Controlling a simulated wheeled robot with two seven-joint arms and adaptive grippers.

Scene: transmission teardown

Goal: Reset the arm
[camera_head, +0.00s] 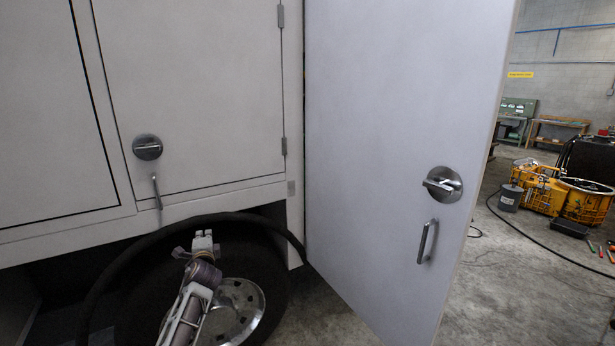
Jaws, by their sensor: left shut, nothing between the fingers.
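My left gripper (203,236) points up at the end of my left arm (192,305), in front of the truck wheel (245,300). Its fingers are shut with nothing seen between them. It is below the closed cabinet door and apart from the handles. My right gripper is not in view.
A large grey door (390,130) stands open at the middle right, with a round latch (442,184) and a pull handle (427,242). The closed cabinet door (200,90) has its own latch (147,147) and handle (156,192). Yellow equipment (545,190) stands on the floor behind.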

